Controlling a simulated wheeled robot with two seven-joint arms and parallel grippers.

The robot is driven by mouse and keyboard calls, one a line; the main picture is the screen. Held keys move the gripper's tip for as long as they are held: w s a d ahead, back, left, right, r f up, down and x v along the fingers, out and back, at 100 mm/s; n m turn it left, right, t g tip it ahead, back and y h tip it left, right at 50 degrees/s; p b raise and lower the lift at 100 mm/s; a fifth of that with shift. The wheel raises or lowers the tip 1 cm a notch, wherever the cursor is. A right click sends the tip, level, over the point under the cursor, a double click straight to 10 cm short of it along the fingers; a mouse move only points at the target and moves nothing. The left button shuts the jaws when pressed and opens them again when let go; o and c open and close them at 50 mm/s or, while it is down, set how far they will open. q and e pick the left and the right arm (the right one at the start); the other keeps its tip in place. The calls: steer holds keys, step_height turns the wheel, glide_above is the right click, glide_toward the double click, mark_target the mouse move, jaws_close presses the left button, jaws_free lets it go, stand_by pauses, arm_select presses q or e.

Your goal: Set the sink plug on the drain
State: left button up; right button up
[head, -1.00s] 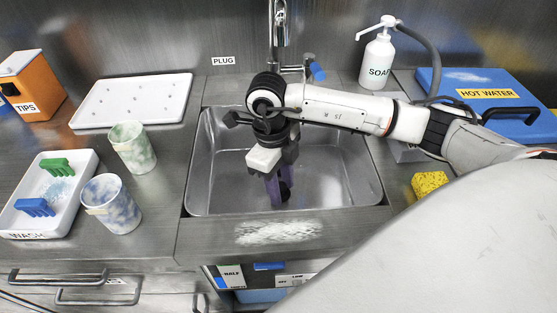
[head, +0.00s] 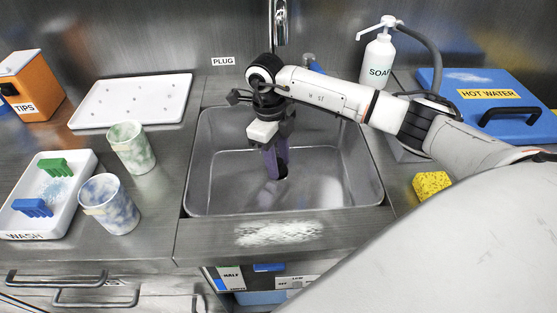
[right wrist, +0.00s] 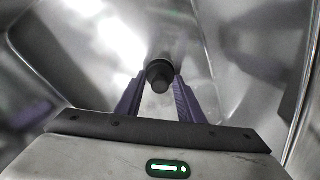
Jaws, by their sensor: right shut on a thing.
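The sink plug (right wrist: 160,76) is a small black knob with a wider dark rim, between the purple fingertips in the right wrist view. My right gripper (head: 275,172) points down inside the steel sink (head: 325,190), shut on the plug, low over the basin's middle. In the head view a dark round patch shows right at the fingertips. I cannot tell there whether it is plug or drain. The drain is not clearly visible in either view, and any gap under the plug is hidden. My left gripper is out of view.
The tap (head: 281,25) stands behind the sink. A soap bottle (head: 378,60), blue hot water lid (head: 485,90) and yellow sponge (head: 431,185) are to the right. Two cups (head: 131,147), a wash tray (head: 70,220) and a white board (head: 135,100) are left.

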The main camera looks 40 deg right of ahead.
steer(key=shift+f, duration=0.2)
steer(key=o, duration=1.1)
steer(key=shift+w+a+r+p, duration=0.1)
steer(key=shift+w+r+p, duration=0.1)
steer(key=shift+r, duration=1.8)
steer(key=shift+w+a+r+p, duration=0.1)
steer(key=shift+w+r+p, duration=0.1)
steer(key=shift+r, duration=1.75)
